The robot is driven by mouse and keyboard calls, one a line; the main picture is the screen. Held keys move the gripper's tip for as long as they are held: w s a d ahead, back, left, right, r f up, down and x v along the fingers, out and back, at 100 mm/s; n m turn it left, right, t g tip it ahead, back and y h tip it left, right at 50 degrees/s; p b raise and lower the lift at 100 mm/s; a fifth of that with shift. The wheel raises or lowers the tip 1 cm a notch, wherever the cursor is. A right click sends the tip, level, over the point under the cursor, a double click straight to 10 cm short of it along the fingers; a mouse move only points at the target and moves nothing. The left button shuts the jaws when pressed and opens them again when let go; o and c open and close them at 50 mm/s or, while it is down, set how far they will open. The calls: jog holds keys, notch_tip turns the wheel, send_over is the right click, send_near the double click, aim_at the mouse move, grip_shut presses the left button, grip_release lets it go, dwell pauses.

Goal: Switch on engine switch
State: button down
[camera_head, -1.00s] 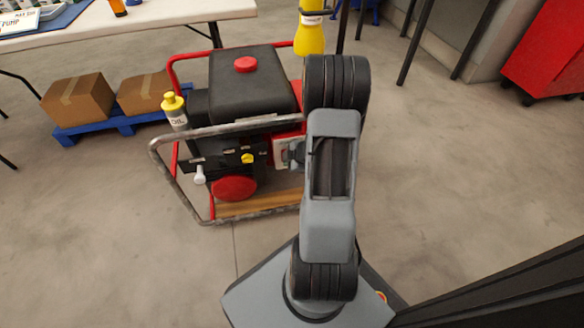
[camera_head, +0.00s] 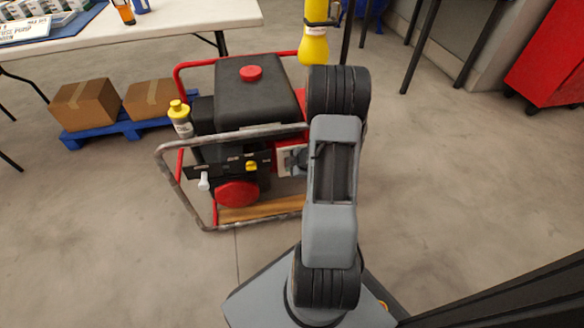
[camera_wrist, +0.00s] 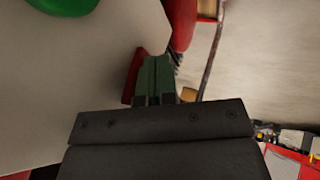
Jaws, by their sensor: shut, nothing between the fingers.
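The engine (camera_head: 255,105) stands in a tubular frame left of my arm, with a black tank and red cap on top. A pale panel (camera_wrist: 70,85) on its side fills the left of the wrist view. A small dark red part (camera_wrist: 133,78), which looks like the engine switch, stands out from this panel. My gripper (camera_wrist: 154,62) is shut and empty, its green fingers right beside the red part; I cannot tell whether they touch. In the head view my gripper (camera_head: 287,160) is at the panel, partly hidden by my arm. The switch's on or off position is unclear.
A round green part (camera_wrist: 65,3) sits on the panel at the top left of the wrist view. The metal frame bar (camera_head: 235,135) crosses the engine's front. Floor in front is clear.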

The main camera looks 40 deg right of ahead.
jog(key=shift+r+p, duration=0.8)
jog(key=shift+p, duration=0.05)
jog(key=s+r+p, duration=0.5)
jog(key=s+r, duration=0.2)
jog(key=s, duration=0.3)
jog(key=shift+a+r, duration=0.25)
jog(key=shift+a, duration=0.2)
jog(key=shift+s, duration=0.1)
